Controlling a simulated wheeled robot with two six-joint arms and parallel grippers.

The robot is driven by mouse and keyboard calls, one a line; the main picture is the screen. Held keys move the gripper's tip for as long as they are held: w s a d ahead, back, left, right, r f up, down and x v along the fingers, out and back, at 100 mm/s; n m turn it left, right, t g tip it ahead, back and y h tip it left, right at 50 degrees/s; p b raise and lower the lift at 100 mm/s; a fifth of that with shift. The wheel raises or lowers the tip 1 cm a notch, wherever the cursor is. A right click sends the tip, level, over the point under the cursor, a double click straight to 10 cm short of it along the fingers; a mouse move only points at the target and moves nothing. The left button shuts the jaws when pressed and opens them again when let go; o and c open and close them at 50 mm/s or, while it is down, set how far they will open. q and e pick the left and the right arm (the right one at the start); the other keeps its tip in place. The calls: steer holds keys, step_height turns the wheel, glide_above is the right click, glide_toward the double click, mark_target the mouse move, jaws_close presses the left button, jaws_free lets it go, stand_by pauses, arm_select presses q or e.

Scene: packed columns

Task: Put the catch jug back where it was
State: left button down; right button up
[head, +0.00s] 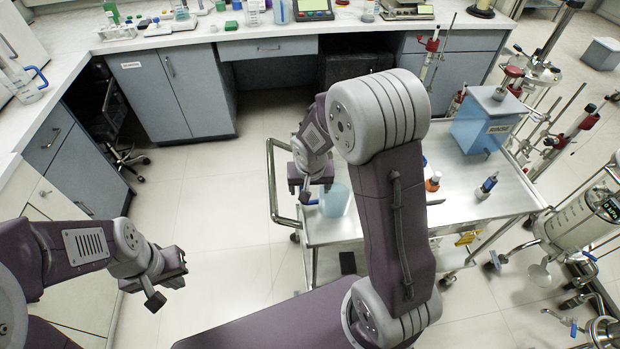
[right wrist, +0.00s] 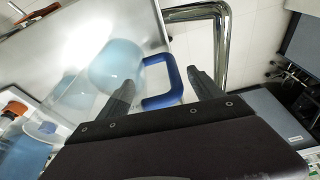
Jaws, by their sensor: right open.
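The catch jug (head: 336,200) is clear with pale blue liquid in it and a blue handle. It appears to stand on the metal cart (head: 455,205) near its left edge, partly hidden by my right arm. In the right wrist view the jug (right wrist: 117,66) shows its blue handle (right wrist: 176,78) between the two fingers. My right gripper (right wrist: 160,78) is open around the handle, with gaps at the fingers; it also shows in the head view (head: 306,195). My left gripper (head: 165,286) hangs over the floor at the lower left, away from the jug; its finger gap is unclear.
The cart's rail (head: 273,185) runs along its left side. A blue tank (head: 487,118) and small bottles stand on the cart. Another blue-handled jug (head: 22,82) stands on the left bench. Glassware and clamp stands crowd the right. The floor between bench and cart is clear.

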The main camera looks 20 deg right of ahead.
steer(key=d+v, duration=0.1)
steer(key=v, duration=0.9)
steer(key=shift+a+p, duration=0.3)
steer(key=shift+a, duration=0.2)
steer(key=shift+s+r, duration=0.1)
steer(key=shift+s, duration=0.05)
steer(key=s+f+n, duration=0.1)
steer(key=s+f, duration=0.2)
steer(key=s, duration=0.3)
steer(key=s+f+n+g+y, duration=0.1)
steer(key=s+f+n, duration=0.1)
steer(key=s, duration=0.4)
steer(key=shift+a+f+g, duration=0.3)
steer(key=shift+a+f, duration=0.05)
steer(key=shift+f, duration=0.4)
